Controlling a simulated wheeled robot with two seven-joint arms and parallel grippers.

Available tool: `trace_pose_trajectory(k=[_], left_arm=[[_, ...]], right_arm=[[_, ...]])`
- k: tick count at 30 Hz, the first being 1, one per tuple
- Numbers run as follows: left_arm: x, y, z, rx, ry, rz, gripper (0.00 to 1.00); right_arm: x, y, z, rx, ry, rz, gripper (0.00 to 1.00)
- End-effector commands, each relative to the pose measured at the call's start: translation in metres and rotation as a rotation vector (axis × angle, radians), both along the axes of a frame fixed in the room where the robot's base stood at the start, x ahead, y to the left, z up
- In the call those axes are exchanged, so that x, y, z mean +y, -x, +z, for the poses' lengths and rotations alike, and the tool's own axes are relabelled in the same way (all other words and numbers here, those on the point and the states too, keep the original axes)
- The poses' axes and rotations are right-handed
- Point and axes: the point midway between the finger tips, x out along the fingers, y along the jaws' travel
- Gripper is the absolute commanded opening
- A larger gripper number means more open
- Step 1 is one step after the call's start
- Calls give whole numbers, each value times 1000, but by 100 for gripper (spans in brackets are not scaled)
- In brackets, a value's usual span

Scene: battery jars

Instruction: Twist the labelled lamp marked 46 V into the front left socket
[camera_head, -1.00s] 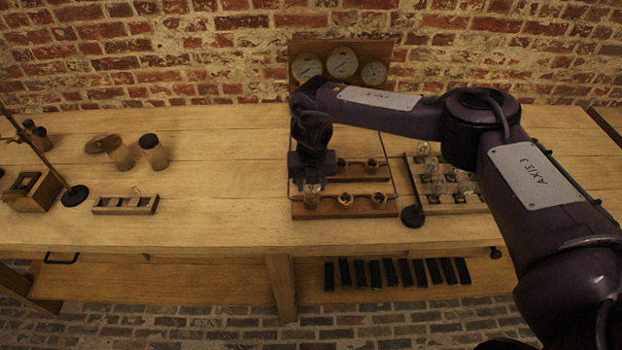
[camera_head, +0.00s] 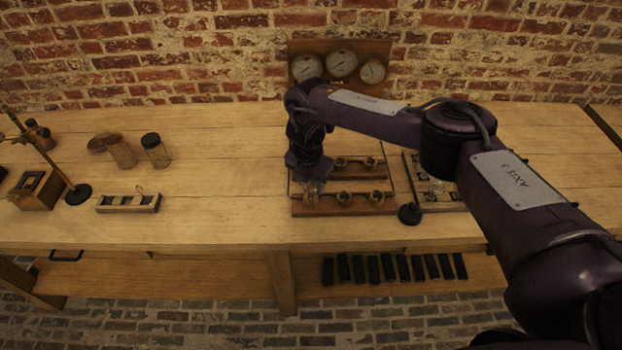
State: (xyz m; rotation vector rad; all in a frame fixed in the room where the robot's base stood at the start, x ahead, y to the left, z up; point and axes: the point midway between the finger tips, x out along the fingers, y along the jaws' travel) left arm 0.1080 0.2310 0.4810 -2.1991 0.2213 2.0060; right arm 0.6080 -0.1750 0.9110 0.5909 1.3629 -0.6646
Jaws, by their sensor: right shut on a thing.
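My right gripper (camera_head: 310,180) points down over the front left socket at the left end of the front socket board (camera_head: 325,210). It is shut on a glass lamp (camera_head: 311,188), of which only a little shows below the fingers. The lamp is upright at the socket; how deep it sits, and its label, I cannot make out. The other front sockets (camera_head: 344,198) stand empty to the right. A back socket row (camera_head: 342,164) lies behind, partly hidden by my right arm. My left gripper is out of view.
A rack with lamps (camera_head: 437,188) stands to the right, largely behind my right arm. A black round stand base (camera_head: 409,214) lies between it and the boards. Dial gauges (camera_head: 341,63) stand at the back.

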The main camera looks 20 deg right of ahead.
Motion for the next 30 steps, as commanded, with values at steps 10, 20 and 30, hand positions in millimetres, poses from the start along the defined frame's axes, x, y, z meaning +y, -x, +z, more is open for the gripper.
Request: trace_pose_trajectory(k=[10,20,30], left_arm=[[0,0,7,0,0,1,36],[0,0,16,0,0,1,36],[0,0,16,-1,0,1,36]], right_arm=[[0,1,1,3,1,-118,13],[-1,1,0,2,2,-495,13],[-1,1,-1,1,2,-502,58]])
